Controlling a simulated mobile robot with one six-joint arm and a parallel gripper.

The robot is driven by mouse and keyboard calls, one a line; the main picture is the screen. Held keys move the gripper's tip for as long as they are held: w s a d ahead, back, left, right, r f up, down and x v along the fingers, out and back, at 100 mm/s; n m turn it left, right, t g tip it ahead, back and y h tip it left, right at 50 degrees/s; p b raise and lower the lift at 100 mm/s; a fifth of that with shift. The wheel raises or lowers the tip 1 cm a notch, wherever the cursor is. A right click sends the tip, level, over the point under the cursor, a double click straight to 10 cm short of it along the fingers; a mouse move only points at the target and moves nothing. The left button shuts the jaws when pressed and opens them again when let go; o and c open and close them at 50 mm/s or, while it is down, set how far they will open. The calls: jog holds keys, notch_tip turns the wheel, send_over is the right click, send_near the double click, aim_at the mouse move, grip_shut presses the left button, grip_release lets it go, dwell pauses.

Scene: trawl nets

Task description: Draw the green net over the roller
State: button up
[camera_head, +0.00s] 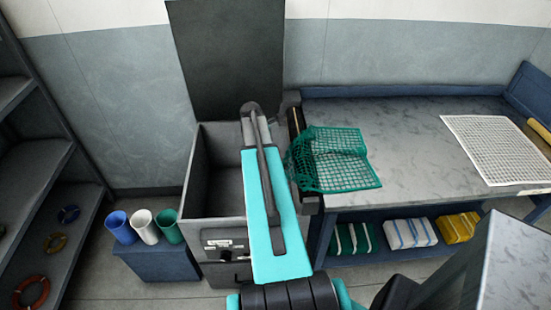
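The green net (342,160) lies spread on the left part of the grey worktop. Its left edge is bunched and reaches across the roller (296,122) at the worktop's left end. Part of the roller shows bare at the far end, and the net covers its middle. I cannot tell how far the net hangs down beyond it, as my turquoise arm stands close in front on the left. My gripper cannot be made out in this view.
An open grey bin (219,212) with its dark lid raised (228,60) stands left of the worktop (415,125). A white net (497,148) lies at right. Blue (120,227), white (143,227) and green (168,227) cups stand on a blue box (157,262). Folded nets (410,233) lie below.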

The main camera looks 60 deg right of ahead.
jog(key=o, duration=1.3)
jog(key=shift+t+y, duration=0.7)
jog(key=shift+t, duration=0.2)
jog(key=shift+w+a+r+p, duration=0.1)
jog(key=shift+w+r+p, duration=0.05)
jog(key=shift+r+p, duration=0.7)
jog(key=shift+w+a+r+p, duration=0.15)
jog(key=shift+r+p, duration=0.45)
jog(key=shift+r, duration=0.5)
jog(key=shift+w+a+r+p, duration=0.1)
jog(key=shift+w+r+p, duration=0.05)
jog(key=shift+r+p, duration=0.7)
jog(key=shift+r, duration=0.25)
jog(key=shift+w+a+r+b, duration=0.25)
jog(key=shift+r+b, duration=0.5)
jog(key=shift+r, duration=1.5)
jog(key=shift+w+a+r+b, duration=0.25)
jog(key=shift+r+b, duration=0.55)
jog(key=shift+r, duration=1.45)
jog(key=shift+w+a+r+b, duration=0.25)
jog(key=shift+r+b, duration=0.5)
jog(key=shift+r, duration=1.5)
jog(key=shift+d, duration=0.1)
